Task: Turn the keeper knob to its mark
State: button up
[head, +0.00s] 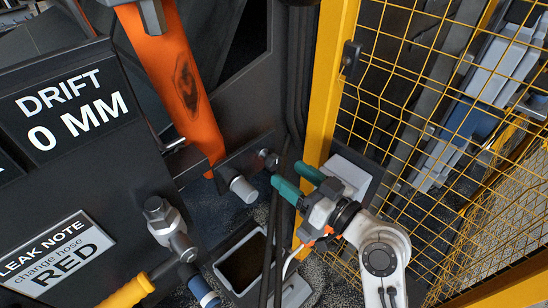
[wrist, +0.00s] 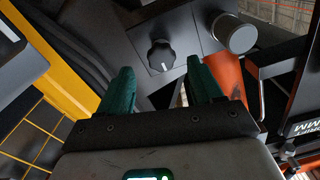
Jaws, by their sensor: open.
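The keeper knob (wrist: 160,54) is a black lobed knob on a dark grey plate (wrist: 182,36), seen ahead of my fingers in the wrist view. A short white line shows at its lower edge; I cannot make out a separate mark clearly. In the head view the knob (head: 267,157) is small and dark, at the end of the bracket. My gripper (head: 287,173) has teal fingers, spread apart and empty, just right of and below the knob. In the wrist view my gripper (wrist: 160,67) has one finger to each side of the knob, apparently short of it.
A grey cylinder (head: 243,189) sticks out beside the knob. A yellow post (head: 328,90) and mesh guard (head: 440,120) stand close on the right. Dark hoses (head: 274,235) run beside my gripper. An open dark bin (head: 243,262) lies below.

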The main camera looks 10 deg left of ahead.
aim_at(277, 165)
jog(key=x, duration=0.6)
jog(key=shift+a+p, duration=0.15)
jog(key=shift+p, duration=0.15)
jog(key=c, duration=1)
